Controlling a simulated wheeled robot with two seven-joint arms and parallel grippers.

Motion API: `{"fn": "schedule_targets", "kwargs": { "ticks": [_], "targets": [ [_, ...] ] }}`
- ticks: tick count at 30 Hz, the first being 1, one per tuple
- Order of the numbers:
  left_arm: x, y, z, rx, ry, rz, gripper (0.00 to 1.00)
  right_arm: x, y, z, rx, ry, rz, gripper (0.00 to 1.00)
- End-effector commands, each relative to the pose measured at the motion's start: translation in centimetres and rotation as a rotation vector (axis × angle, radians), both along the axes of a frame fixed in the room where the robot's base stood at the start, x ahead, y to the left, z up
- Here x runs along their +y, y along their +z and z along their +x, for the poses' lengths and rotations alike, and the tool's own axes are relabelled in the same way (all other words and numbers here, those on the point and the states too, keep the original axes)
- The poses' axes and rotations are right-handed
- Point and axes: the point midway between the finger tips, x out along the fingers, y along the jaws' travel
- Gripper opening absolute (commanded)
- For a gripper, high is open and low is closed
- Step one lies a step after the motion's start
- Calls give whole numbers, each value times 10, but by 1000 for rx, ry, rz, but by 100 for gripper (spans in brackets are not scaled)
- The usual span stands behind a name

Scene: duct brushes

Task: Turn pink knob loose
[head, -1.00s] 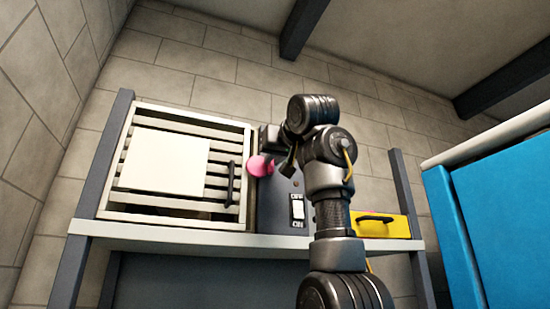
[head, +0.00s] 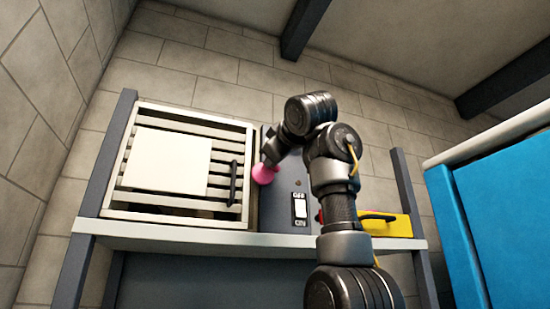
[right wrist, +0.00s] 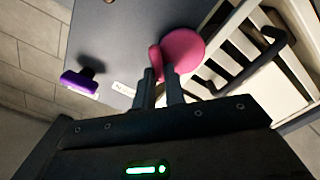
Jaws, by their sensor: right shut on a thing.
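The pink knob (head: 265,173) is on the grey panel (head: 275,215), just right of the slatted white vent. In the right wrist view the pink knob (right wrist: 182,50) shows a round disc with a raised ridge. My right gripper (head: 266,160) is at the knob; in the right wrist view its fingers (right wrist: 161,72) are shut on the ridge. My right forearm stands in front of the panel's right side and hides part of it. My left gripper is not in view.
A purple knob (right wrist: 80,82) is on the same panel. A white OFF/ON switch (head: 299,209) sits below the pink knob. The slatted vent (head: 228,150) has a dark handle (head: 232,184). A yellow drawer box (head: 390,225) stands to the right on the shelf (head: 180,236).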

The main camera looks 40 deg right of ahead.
Motion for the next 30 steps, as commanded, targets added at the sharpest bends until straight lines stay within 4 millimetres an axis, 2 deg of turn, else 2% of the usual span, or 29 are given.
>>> {"fn": "schedule_targets", "kwargs": {
  "ticks": [30],
  "targets": [
    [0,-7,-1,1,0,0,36,2,-9,0,318,-2,-911,0]
  ]
}}
